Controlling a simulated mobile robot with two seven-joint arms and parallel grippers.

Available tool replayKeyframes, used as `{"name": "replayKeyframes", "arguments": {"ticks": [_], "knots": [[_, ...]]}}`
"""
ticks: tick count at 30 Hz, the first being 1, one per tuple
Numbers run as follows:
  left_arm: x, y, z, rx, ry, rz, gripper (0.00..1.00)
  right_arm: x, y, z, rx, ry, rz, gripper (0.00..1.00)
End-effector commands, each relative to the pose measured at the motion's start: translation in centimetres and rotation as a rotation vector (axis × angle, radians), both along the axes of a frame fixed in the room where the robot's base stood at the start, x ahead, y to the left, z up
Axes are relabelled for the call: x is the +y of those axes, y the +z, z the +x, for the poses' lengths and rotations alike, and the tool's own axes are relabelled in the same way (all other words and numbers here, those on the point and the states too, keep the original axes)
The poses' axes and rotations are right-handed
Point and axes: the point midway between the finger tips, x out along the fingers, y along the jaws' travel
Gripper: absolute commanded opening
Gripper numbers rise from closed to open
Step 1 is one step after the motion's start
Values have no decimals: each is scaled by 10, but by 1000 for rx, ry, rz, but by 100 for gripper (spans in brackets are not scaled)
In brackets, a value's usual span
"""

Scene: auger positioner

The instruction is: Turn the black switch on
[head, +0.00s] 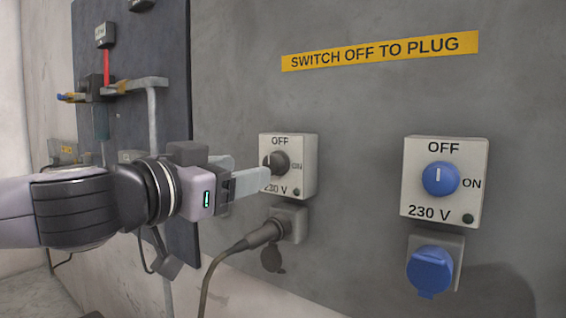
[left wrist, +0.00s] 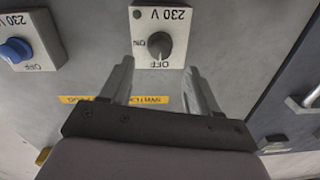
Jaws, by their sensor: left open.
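The black switch (head: 277,162) is a round knob on a white 230 V box (head: 306,150) on the grey wall. OFF is printed above it and ON to its right. In the left wrist view the black knob (left wrist: 160,45) appears upside down, its ridge roughly in line with OFF. My left gripper (head: 263,172) is open, its fingers pointing at the box from the left. In the left wrist view the gripper's fingertips (left wrist: 158,67) are spread to either side below the knob, with nothing between them. Contact cannot be told. My right gripper is out of view.
A blue switch (head: 440,179) on a similar box is to the right, above a blue capped socket (head: 429,270). A black plug (head: 263,234) with a hanging cable sits below the black switch. A dark panel (head: 170,60) with brackets stands at left.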

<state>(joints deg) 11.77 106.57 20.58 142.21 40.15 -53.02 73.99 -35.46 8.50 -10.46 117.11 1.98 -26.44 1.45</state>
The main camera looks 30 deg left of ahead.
Motion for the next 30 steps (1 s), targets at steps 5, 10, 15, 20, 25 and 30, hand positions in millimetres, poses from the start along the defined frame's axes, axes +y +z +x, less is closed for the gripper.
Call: {"name": "replayKeyframes", "arguments": {"ticks": [5,10,15,20,25,30], "knots": [[0,3,5,4,3,2,61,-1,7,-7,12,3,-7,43],[0,5,13,6,5,1,61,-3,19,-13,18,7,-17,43],[0,5,21,6,3,1,61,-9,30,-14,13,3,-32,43],[0,-1,31,4,4,5,61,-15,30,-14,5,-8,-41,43],[-2,-2,48,4,1,5,61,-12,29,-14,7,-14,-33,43],[-2,-1,63,1,2,4,61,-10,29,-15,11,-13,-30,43]]}}
